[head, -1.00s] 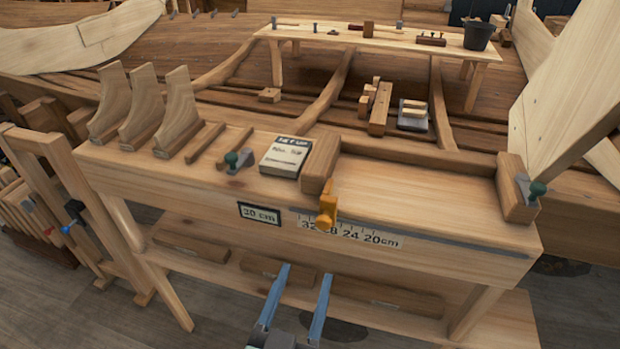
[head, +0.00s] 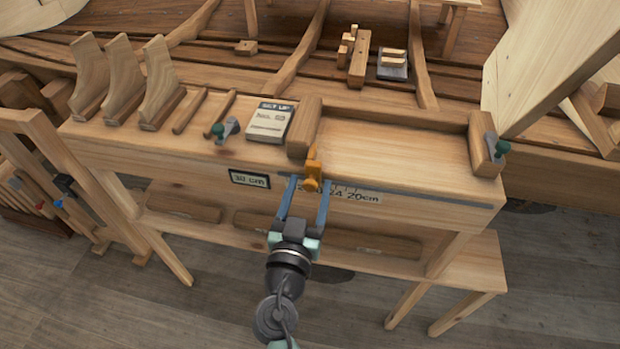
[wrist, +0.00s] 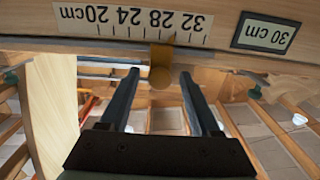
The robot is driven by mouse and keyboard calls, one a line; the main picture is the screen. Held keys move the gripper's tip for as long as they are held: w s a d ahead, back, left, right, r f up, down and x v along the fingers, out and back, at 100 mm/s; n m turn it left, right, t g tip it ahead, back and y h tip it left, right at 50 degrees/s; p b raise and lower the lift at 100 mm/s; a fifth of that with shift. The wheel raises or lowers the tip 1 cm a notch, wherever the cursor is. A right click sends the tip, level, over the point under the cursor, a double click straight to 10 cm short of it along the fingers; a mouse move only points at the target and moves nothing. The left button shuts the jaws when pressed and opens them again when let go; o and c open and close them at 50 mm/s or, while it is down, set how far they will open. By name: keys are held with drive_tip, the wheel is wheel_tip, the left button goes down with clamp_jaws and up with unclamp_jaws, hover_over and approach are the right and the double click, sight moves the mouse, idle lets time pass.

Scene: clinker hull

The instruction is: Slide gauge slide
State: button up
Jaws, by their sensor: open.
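The orange gauge slide (head: 313,165) with its round knob sits on the rail along the front edge of the bench, just right of a wooden block (head: 304,130). In the wrist view the slide (wrist: 161,62) stands by the printed scale (wrist: 130,24), which appears upside down there; its exact reading is unclear. My gripper (head: 309,186) is open at the bench front. Its fingertips lie either side of the knob, with gaps visible in the wrist view. The head view shows the fingers partly covering the scale (head: 360,196).
A "30 cm" label (head: 250,179) is on the bench front, left of the slide. A "SET UP" card (head: 270,122) lies on the bench (head: 400,165). Green-handled clamps stand at left (head: 226,129) and right (head: 498,146). The rail right of the slide is clear.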

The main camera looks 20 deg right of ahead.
drive_tip(key=shift+w+d, duration=0.4)
drive_tip(key=shift+w, duration=0.15)
clamp_jaws()
idle(1.1)
